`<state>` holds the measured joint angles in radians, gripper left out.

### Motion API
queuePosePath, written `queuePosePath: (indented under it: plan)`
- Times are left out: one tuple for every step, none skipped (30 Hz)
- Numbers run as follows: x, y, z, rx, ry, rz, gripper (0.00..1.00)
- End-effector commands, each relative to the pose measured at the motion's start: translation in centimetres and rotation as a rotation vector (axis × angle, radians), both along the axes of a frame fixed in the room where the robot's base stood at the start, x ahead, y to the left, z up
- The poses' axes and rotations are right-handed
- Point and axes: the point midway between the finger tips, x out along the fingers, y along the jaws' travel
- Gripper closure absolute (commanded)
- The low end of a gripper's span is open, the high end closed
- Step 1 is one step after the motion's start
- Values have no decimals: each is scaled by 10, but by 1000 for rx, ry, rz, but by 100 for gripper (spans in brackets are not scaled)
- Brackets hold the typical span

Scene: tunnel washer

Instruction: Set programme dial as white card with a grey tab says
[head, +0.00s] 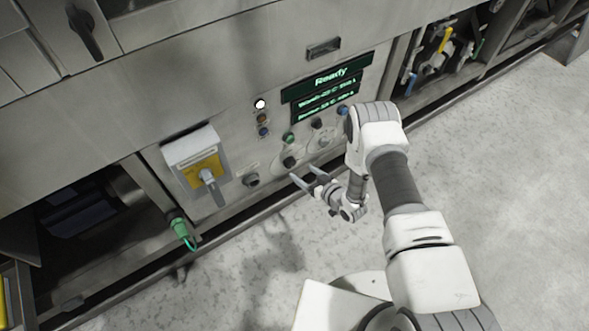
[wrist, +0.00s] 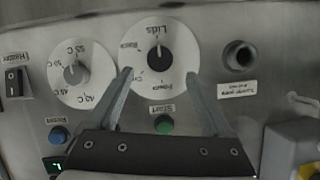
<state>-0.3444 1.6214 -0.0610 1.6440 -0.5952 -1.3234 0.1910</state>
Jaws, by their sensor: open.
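The programme dial (wrist: 130,60) is a white disc with a dark centre knob (wrist: 158,52). "Lids" is readable at its top in the wrist view; the other words are partly covered or hard to read. A pale mark on the knob seems to point up at "Lids". The dial also shows on the panel in the head view (head: 281,167). My gripper (wrist: 159,73) is open and empty, its fingertips over the lower left and lower right of the dial, not closed on the knob. In the head view my gripper (head: 301,173) is close to the panel. I see no white card with a grey tab.
A temperature dial (wrist: 60,88) is left of the programme dial, with a heater switch (wrist: 17,82) beyond it. A green start button (wrist: 164,125) and blue reset button (wrist: 58,135) are below. A yellow-plated switch box (head: 192,150) juts out. The display (head: 330,76) reads "Ready".

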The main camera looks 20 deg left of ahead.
Motion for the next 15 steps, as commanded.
queuePosePath:
  plan:
    - [6,10,-7,1,-2,2,16]
    - [9,14,-10,1,-3,3,16]
    - [14,19,-13,1,-3,3,16]
    - [16,23,-15,0,-2,2,16]
    - [19,28,-16,1,-2,2,16]
    - [22,32,-18,0,-2,2,16]
    - [24,34,-20,0,-2,1,16]
    - [27,37,-21,1,-2,0,16]
    - [29,40,-22,1,-1,0,16]
    - [30,42,-23,0,0,0,16]
    - [31,44,-23,-1,-1,0,16]
    - [33,46,-24,-1,-1,0,16]
    - [33,47,-24,-1,-1,0,16]
    - [34,47,-24,0,0,0,16]
    - [34,48,-24,0,0,0,16]
